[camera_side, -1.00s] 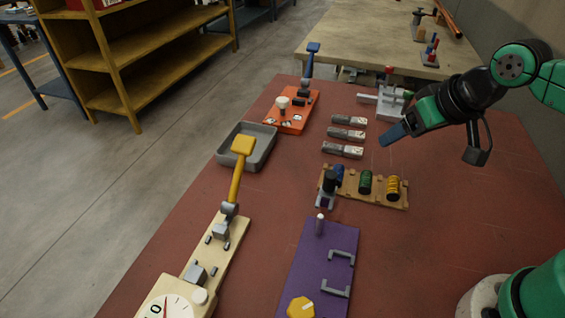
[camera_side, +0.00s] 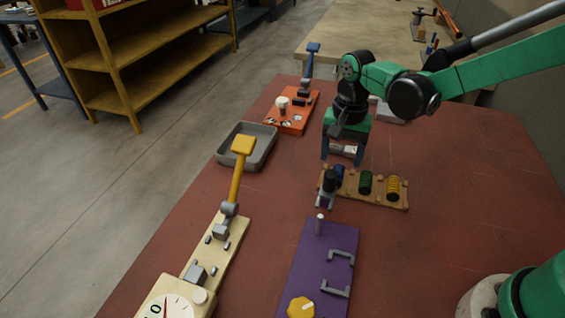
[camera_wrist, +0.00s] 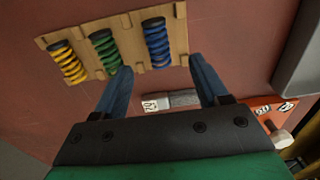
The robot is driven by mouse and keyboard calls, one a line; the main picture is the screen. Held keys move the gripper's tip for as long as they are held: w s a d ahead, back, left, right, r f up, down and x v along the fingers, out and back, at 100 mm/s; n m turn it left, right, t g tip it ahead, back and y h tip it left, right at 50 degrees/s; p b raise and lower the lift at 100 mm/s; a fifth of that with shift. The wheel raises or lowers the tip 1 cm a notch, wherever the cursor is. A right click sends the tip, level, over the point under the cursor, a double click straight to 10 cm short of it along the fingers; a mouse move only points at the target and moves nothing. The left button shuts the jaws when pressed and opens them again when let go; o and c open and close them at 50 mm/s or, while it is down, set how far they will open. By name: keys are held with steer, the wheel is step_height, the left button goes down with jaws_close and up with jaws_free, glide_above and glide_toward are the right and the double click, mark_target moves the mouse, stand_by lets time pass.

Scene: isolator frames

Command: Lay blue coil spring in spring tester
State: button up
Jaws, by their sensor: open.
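The blue coil spring (camera_wrist: 157,42) lies at one end of a wooden rack (camera_wrist: 122,24), beside a green and a yellow spring. In the side view the blue spring (camera_side: 339,174) is partly hidden behind a dark upright part. My gripper (camera_side: 342,156) points down just behind the rack, open and empty. In the wrist view its blue fingers (camera_wrist: 158,66) are spread, with the blue spring ahead of them. A cream board (camera_side: 232,243) with a dial and a raised yellow lever looks like the spring tester; nothing is seen lying in it.
A grey labelled block (camera_side: 344,150) lies on the red table behind my fingers. A grey tray (camera_side: 262,160) and an orange fixture (camera_side: 291,122) stand at the back left. A purple board (camera_side: 316,262) with a yellow knob is in front of the rack. Table space at right is clear.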

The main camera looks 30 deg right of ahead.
mark_target(339, 168)
steer(key=shift+f, duration=1.8)
jaws_close()
step_height(339, 168, up, 19)
steer(key=s+a+f, duration=0.1)
steer(key=a+f, duration=0.2)
steer(key=a, duration=0.6)
steer(key=s+a+f, duration=0.2)
steer(key=a+f, duration=0.1)
steer(key=a, duration=0.6)
steer(key=s+a+f, duration=0.2)
steer(key=a+f, duration=0.2)
steer(key=a, duration=0.4)
steer(key=shift+a, duration=0.4)
